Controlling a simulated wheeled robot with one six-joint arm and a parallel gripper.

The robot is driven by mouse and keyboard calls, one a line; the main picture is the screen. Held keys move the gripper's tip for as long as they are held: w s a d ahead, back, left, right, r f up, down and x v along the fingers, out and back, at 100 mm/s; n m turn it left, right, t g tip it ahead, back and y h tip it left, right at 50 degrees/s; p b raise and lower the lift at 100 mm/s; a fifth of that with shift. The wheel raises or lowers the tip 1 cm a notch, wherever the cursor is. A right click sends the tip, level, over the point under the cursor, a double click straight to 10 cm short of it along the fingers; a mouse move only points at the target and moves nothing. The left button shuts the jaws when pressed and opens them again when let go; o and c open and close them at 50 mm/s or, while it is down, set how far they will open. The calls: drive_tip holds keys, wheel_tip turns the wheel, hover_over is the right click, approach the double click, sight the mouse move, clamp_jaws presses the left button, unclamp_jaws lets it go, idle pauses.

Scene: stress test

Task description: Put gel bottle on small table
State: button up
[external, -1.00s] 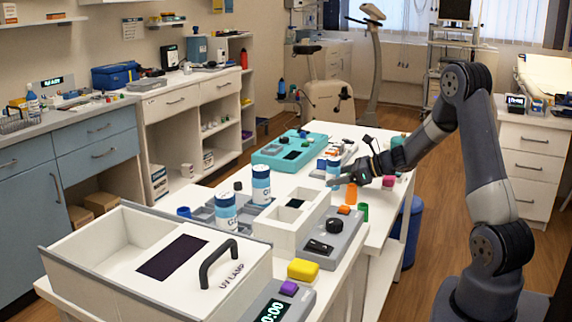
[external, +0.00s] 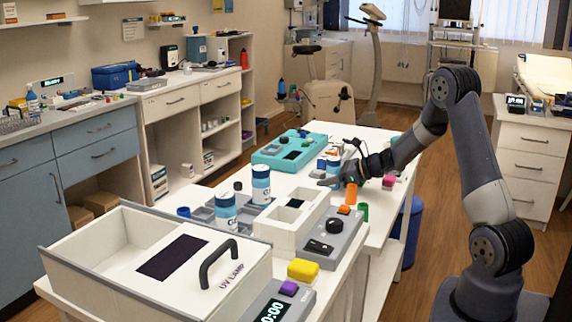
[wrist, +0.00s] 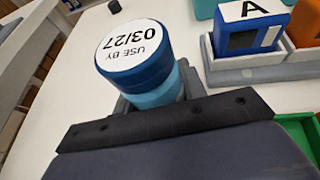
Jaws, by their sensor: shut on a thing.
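In the wrist view a bottle with a blue cap (wrist: 134,50) and a light-blue body (wrist: 155,94) sits between the dark jaws of my gripper (wrist: 160,105). The white cap label reads "USE BY 03/27"; the side label is hidden, so I cannot tell if it is the gel bottle. In the external view my gripper (external: 329,180) is low over the white table, shut on that bottle, which is hardly distinguishable there. Two similar blue-and-white bottles stand to the left, one farther back (external: 261,185) and one nearer (external: 226,211). I cannot tell which surface is the small table.
The long white table (external: 390,140) holds a teal case (external: 291,151), a white divided box (external: 292,220), a grey device (external: 330,240) and a UV lamp box (external: 160,262). A block marked A (wrist: 250,28) stands in a grey tray beside the held bottle.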

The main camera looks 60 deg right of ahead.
sight(329, 158)
drive_tip(key=shift+c, duration=1)
wheel_tip(329, 158, up, 10)
drive_tip(key=shift+p, duration=1.05)
drive_tip(key=shift+n+y, duration=0.5)
drive_tip(key=shift+y, duration=0.3)
drive_tip(key=a+f, duration=0.1)
drive_tip(key=a, duration=0.2)
drive_tip(key=a+f, duration=0.1)
drive_tip(key=a, duration=0.3)
drive_tip(key=a+f, duration=0.2)
drive_tip(key=a, duration=0.1)
drive_tip(key=shift+w+a, duration=0.3)
drive_tip(key=shift+w, duration=0.1)
drive_tip(key=shift+n, duration=0.3)
drive_tip(key=a+f, duration=0.1)
drive_tip(key=a, duration=0.2)
drive_tip(key=s+a+f, duration=0.1)
drive_tip(key=a, duration=0.2)
drive_tip(key=s+a+f, duration=0.1)
drive_tip(key=a+f, duration=0.1)
drive_tip(key=shift+s+a, duration=0.15)
drive_tip(key=shift+a, duration=0.25)
drive_tip(key=shift+d, duration=0.15)
